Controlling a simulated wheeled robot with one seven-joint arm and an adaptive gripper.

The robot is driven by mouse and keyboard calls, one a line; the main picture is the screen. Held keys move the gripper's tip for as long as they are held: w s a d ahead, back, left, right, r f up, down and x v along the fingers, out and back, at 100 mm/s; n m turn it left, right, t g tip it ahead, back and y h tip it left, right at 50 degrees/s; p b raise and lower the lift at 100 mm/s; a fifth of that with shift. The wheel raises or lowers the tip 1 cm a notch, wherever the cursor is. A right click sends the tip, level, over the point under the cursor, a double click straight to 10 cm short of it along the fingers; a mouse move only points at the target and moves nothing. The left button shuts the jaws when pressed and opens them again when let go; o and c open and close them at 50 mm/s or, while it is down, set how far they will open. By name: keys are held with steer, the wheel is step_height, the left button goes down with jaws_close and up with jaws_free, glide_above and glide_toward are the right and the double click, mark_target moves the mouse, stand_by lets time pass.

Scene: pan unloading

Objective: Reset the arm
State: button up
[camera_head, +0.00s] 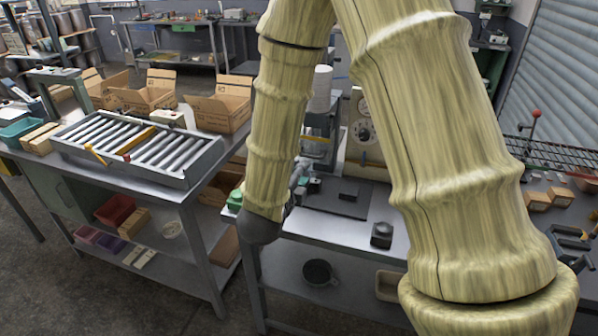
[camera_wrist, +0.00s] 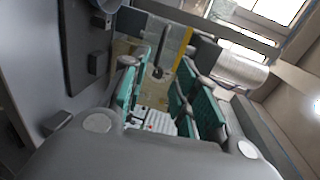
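My arm (camera_head: 440,150) fills much of the head view, bent over the workbench, and my gripper end is mostly hidden behind it there. In the wrist view my gripper (camera_wrist: 155,88) shows teal finger pads set apart with a gap between them. I see nothing held in the gap; a white area with a small red spot shows through it, too small to identify.
A dark mat (camera_head: 345,198) with small dark blocks lies on the bench (camera_head: 400,240) near my arm. A machine with a round dial (camera_head: 363,132) stands behind. A roller conveyor (camera_head: 140,148) and open cardboard boxes are left. A dark round pan (camera_head: 318,272) sits on the lower shelf.

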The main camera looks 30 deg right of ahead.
stand_by(0.4)
steer(key=s+a+f+n+g+y, duration=0.1)
steer(key=s+a+f+n+y, duration=0.15)
steer(key=f+n, duration=0.45)
steer(key=s+a+f+n+g+y, duration=0.1)
steer(key=s+a+f+n+y, duration=0.15)
steer(key=f, duration=0.85)
steer(key=s+a+f+n+g+y, duration=0.1)
steer(key=s+a+f+n+y, duration=0.2)
steer(key=f+n, duration=0.5)
steer(key=s+a+f+n+g+y, duration=0.2)
steer(key=s+f+n, duration=0.3)
steer(key=s+f, duration=0.3)
steer(key=s+a+f+n+g+y, duration=0.2)
steer(key=s+f+n+g, duration=0.3)
steer(key=s+f, duration=0.4)
steer(key=s, duration=0.7)
steer(key=shift+s+b, duration=0.25)
steer(key=shift+b, duration=0.05)
